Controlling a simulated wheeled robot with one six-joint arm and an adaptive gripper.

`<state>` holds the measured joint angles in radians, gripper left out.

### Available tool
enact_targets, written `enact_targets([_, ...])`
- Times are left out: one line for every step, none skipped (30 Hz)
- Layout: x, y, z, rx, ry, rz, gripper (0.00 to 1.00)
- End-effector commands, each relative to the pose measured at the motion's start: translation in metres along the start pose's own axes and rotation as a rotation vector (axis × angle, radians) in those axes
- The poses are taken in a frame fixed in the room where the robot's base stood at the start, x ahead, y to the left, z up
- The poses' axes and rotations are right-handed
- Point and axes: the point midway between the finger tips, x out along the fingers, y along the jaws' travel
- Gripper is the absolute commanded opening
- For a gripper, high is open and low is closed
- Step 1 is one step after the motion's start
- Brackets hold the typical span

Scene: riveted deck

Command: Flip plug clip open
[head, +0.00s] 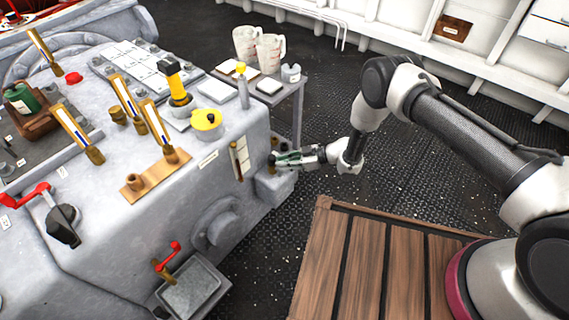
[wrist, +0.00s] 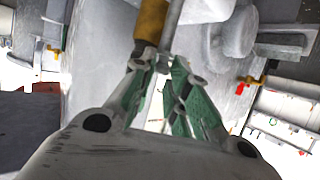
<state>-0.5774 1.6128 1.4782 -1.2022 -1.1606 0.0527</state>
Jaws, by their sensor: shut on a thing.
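In the wrist view, a brass-coloured plug (wrist: 150,20) stands beside a thin grey metal bar, the plug clip (wrist: 173,22). My gripper (wrist: 158,66), with green finger pads, has its fingertips closed at the lower end of the clip, right by the plug. The exact contact is partly hidden by the fingertips. In the head view my gripper (head: 284,158) is at the right side of the grey machine, above a small grey ledge (head: 275,187). The plug and clip are too small there to make out clearly.
A side table (head: 288,98) behind my gripper holds measuring jugs (head: 270,53). A slatted wooden platform (head: 375,265) lies in front.

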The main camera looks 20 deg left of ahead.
Motion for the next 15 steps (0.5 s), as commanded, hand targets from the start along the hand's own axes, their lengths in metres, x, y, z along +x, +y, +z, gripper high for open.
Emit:
enact_targets([-0.0004, 0.0037, -0.0005, -0.021, 0.002, -0.035, 0.0])
enact_targets([-0.0003, 0.004, -0.0004, -0.032, 0.001, -0.06, 0.0])
enact_targets([0.0001, 0.0043, -0.0003, -0.043, 0.001, -0.09, 0.0])
enact_targets([0.0002, 0.0046, -0.0004, -0.052, 0.001, -0.111, 0.0])
enact_targets([0.0002, 0.0048, -0.0005, -0.06, 0.001, -0.13, 0.0])
enact_targets([0.0003, 0.0054, -0.0009, -0.069, 0.002, -0.151, 0.0])
enact_targets([0.0005, 0.0053, -0.0011, -0.074, 0.002, -0.165, 0.0])
enact_targets([0.0006, 0.0054, -0.0012, -0.079, 0.002, -0.176, 0.0])
enact_targets([0.0007, 0.0049, -0.001, -0.082, 0.001, -0.189, 0.0])
enact_targets([0.0007, 0.0049, -0.001, -0.085, 0.0, -0.195, 0.0])
enact_targets([0.0007, 0.0047, -0.001, -0.087, 0.0, -0.201, 0.0])
enact_targets([0.0007, 0.0046, -0.001, -0.089, -0.001, -0.204, 0.0])
enact_targets([0.0007, 0.0045, -0.001, -0.089, -0.001, -0.205, 0.0])
enact_targets([0.0008, 0.0044, -0.001, -0.089, -0.001, -0.206, 0.0])
enact_targets([0.0008, 0.0043, -0.0011, -0.088, -0.001, -0.205, 0.0])
